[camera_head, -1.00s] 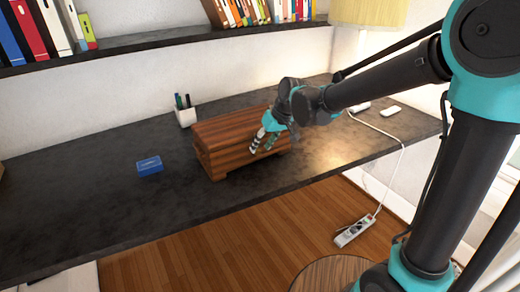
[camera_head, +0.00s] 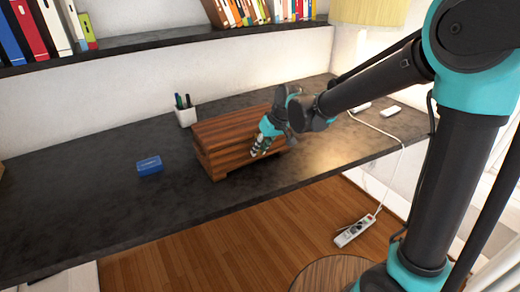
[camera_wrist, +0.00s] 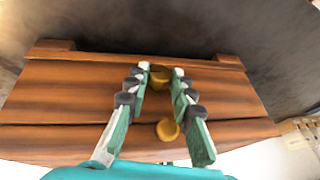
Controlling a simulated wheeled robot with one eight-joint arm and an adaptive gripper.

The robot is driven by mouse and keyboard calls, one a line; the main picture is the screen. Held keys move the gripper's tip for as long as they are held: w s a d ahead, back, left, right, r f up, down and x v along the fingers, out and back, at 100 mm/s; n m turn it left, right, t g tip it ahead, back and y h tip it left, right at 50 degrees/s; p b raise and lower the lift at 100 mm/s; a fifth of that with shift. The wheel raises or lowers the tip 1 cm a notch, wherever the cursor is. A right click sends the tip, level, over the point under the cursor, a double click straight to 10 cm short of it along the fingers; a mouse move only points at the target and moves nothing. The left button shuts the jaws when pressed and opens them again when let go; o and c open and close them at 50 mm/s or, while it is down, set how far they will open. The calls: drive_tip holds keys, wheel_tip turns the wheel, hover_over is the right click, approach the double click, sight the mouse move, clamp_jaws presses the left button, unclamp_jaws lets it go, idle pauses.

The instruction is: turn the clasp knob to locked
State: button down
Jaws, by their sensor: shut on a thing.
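The wooden box (camera_head: 215,150) stands on the dark desk, its front facing me. In the wrist view, its planked front (camera_wrist: 60,105) fills most of the picture. A gold knob (camera_wrist: 160,77) sits between my fingertips, which are closed on its two sides. A second gold piece (camera_wrist: 168,130) shows lower down between the fingers, apart from them. My gripper (camera_head: 260,149) is at the right part of the box front in the head view and hides the knob there. In the wrist view, my gripper (camera_wrist: 158,74) has its fingers on either side of the knob.
A blue box (camera_head: 149,166) lies left of the wooden box on the desk (camera_head: 80,205). A pen cup (camera_head: 186,115) stands behind it. A shelf with books (camera_head: 150,60) runs above. A power strip (camera_head: 354,231) lies on the floor. The desk's left side is mostly clear.

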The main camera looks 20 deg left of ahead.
drive_tip(key=shift+s+t, duration=0.1)
drive_tip(key=shift+t, duration=0.2)
drive_tip(key=t+h, duration=0.1)
drive_tip(key=t, duration=0.1)
drive_tip(key=a+n+t+h, duration=0.1)
drive_tip(key=t+h, duration=0.1)
drive_tip(key=s+t+h, duration=0.1)
drive_tip(key=t+h, duration=0.1)
drive_tip(key=shift+a+f+n, duration=0.15)
drive_tip(key=shift+f+n, duration=0.05)
drive_tip(key=shift+n, duration=0.2)
drive_tip(key=t+h, duration=0.1)
drive_tip(key=t, duration=0.1)
drive_tip(key=n+t+h, duration=0.1)
drive_tip(key=shift+s+a+f+t+h, duration=0.15)
drive_tip(key=shift+s+f+t+h, duration=0.1)
drive_tip(key=shift+f+t+h, duration=0.05)
drive_tip(key=shift+s+f+n+t+h, duration=0.15)
drive_tip(key=shift+n+t+h, duration=0.3)
drive_tip(key=shift+t, duration=0.45)
drive_tip(key=shift+w+f+n+t+h, duration=0.15)
drive_tip(key=shift+n+t+h, duration=0.1)
drive_tip(key=shift+t+h, duration=0.5)
drive_tip(key=shift+t, duration=0.25)
drive_tip(key=c, duration=1.3)
unclamp_jaws()
